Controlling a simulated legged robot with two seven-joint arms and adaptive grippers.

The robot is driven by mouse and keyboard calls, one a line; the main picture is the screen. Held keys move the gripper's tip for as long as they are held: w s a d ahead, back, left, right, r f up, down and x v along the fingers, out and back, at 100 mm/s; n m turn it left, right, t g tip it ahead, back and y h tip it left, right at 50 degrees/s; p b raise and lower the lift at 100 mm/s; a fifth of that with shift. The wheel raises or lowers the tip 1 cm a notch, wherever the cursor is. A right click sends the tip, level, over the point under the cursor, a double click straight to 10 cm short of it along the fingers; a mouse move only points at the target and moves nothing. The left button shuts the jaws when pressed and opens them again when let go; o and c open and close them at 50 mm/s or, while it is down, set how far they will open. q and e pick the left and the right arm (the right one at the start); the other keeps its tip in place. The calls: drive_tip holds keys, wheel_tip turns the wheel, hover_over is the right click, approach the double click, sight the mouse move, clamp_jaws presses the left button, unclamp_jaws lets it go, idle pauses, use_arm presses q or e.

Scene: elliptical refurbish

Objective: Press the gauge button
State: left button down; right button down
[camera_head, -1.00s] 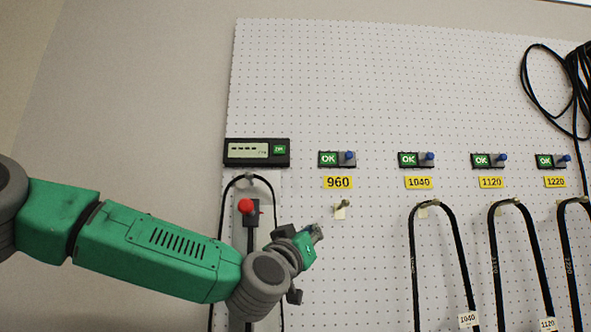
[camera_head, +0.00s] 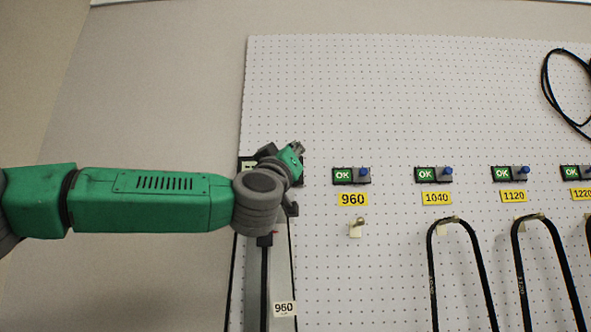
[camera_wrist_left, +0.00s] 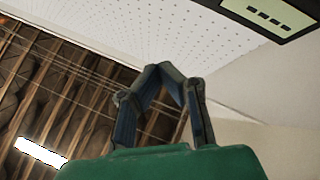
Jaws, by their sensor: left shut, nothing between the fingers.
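The gauge has a dark housing with a pale display, mounted at the left of the white pegboard. In the head view my left wrist hides most of it, and only the housing's edge (camera_head: 245,163) shows. The gauge display also shows in the left wrist view (camera_wrist_left: 270,14), at the upper right. The red gauge button is hidden behind my wrist. My left gripper (camera_head: 298,148) is in front of the gauge, pointing up and right, shut and empty. Its fingers meet in the left wrist view (camera_wrist_left: 166,68); I cannot tell whether they touch anything. My right gripper is not in view.
The pegboard (camera_head: 400,100) carries several OK modules with blue knobs above yellow labels, such as the 960 label (camera_head: 352,199). An empty peg (camera_head: 357,226) sits below it. Black belts (camera_head: 432,270) hang at the right.

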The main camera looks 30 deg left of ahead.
use_arm(q)
drive_tip(key=w+a+p, duration=0.4)
drive_tip(key=w+a, duration=0.1)
drive_tip(key=w, duration=0.2)
drive_tip(key=shift+w, duration=0.25)
drive_tip(key=shift+w+a, duration=0.1)
idle(1.4)
drive_tip(key=shift+w, duration=0.15)
drive_tip(key=shift+w+a, duration=0.25)
drive_tip(key=shift+w, duration=0.05)
idle(0.9)
drive_tip(key=shift+s+d+b, duration=0.4)
drive_tip(key=shift+s+b, duration=0.15)
drive_tip(key=shift+s, duration=0.1)
